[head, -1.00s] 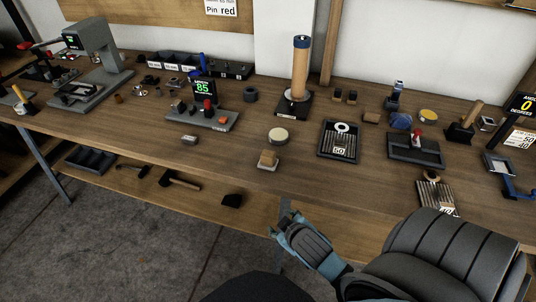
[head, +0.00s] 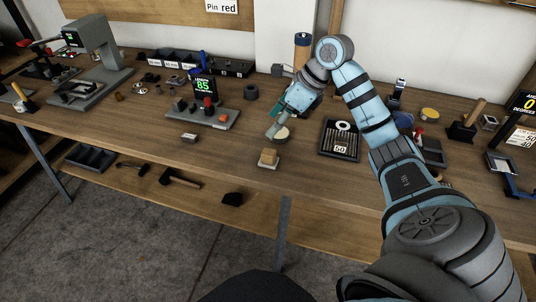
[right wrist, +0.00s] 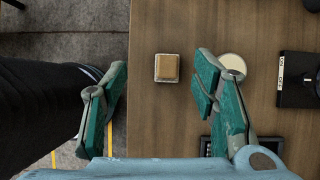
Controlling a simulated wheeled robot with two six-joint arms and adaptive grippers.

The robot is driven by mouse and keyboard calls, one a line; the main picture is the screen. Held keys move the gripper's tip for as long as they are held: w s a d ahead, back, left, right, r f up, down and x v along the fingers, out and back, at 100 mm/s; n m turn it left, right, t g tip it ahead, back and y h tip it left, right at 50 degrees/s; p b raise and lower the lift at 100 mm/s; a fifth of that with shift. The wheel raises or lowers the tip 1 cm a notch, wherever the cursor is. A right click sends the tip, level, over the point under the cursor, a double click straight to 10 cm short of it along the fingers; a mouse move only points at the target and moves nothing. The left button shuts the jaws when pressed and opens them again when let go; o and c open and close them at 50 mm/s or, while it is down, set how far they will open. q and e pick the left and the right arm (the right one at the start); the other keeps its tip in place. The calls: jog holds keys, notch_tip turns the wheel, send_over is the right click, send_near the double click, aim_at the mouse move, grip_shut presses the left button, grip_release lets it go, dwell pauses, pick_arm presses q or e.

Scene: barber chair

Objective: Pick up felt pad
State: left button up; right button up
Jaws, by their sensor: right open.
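I cannot tell for sure which thing is the felt pad. A small tan block on a pale square base (head: 268,160) sits near the table's front edge. It also shows in the right wrist view (right wrist: 166,68), apart from and between my fingertips as seen from above. A round cream disc (head: 283,134) lies just behind it, partly covered by my gripper. In the right wrist view the disc (right wrist: 234,63) is partly behind the right finger. My right gripper (head: 275,129) is open and empty, pointing down above the table; it also shows in the wrist view (right wrist: 160,80). My left gripper is out of view.
A dark slotted tray (head: 340,140) stands right of the disc. A grey fixture with an 85 display (head: 204,88) stands to the left, with a small grey block (head: 189,138) in front. The wooden table (head: 235,160) is clear around the tan block.

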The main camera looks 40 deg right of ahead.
aim_at(269, 152)
jog(key=shift+g+h, duration=0.5)
jog(key=x, duration=0.4)
jog(key=s+d+b+x, duration=0.1)
jog(key=x, duration=0.3)
jog(key=d+f+b+x, duration=0.1)
jog(key=x, duration=0.4)
jog(key=shift+s+d, duration=0.1)
jog(key=shift+s, duration=0.1)
jog(key=c, duration=1.2)
